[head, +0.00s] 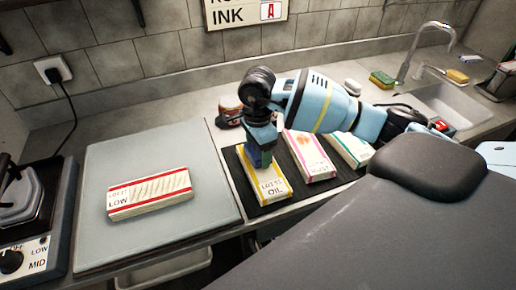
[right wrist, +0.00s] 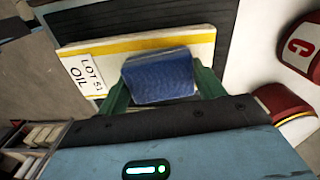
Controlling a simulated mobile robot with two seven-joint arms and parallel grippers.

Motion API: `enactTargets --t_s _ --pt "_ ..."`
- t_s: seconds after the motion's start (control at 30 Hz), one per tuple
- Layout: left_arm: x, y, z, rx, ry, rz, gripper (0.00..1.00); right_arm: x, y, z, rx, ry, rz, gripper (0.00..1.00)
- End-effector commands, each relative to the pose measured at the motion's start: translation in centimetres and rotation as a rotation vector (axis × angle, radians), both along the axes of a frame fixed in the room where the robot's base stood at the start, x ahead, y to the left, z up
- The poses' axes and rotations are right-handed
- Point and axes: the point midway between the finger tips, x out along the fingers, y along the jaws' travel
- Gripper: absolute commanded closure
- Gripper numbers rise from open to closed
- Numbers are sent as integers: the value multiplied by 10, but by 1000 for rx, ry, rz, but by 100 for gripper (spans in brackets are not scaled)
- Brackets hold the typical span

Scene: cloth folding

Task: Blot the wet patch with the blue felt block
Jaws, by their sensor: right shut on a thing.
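My right gripper (head: 261,156) points down over the yellow-edged white carton marked OIL (head: 271,187) on the dark mat. In the right wrist view its green fingers (right wrist: 163,86) are shut on the blue felt block (right wrist: 160,76). The block covers part of the OIL carton (right wrist: 120,60) there; I cannot tell whether they touch. A white pack with red bands marked LOW (head: 150,193) lies on the grey board (head: 110,150) at the left. I cannot make out a wet patch. My left gripper is not in view.
Pink-edged (head: 308,158) and green-edged (head: 350,148) cartons lie on the dark mat (head: 290,203) beside the OIL carton. A red and dark item (head: 230,115) stands behind. A cooker (head: 25,220) is at the far left, a sink (head: 450,100) at the right. The grey board is mostly clear.

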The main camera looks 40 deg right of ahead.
Motion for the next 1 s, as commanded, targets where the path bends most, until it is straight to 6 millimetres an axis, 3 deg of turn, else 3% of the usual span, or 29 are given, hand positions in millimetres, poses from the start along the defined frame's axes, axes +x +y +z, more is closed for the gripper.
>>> enactTargets --t_s 0.8,1.0 --pt "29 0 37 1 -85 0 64 2 0 64 0 -13 -1 51" --pt "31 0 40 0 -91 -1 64 2 0 68 1 -9 -1 51"
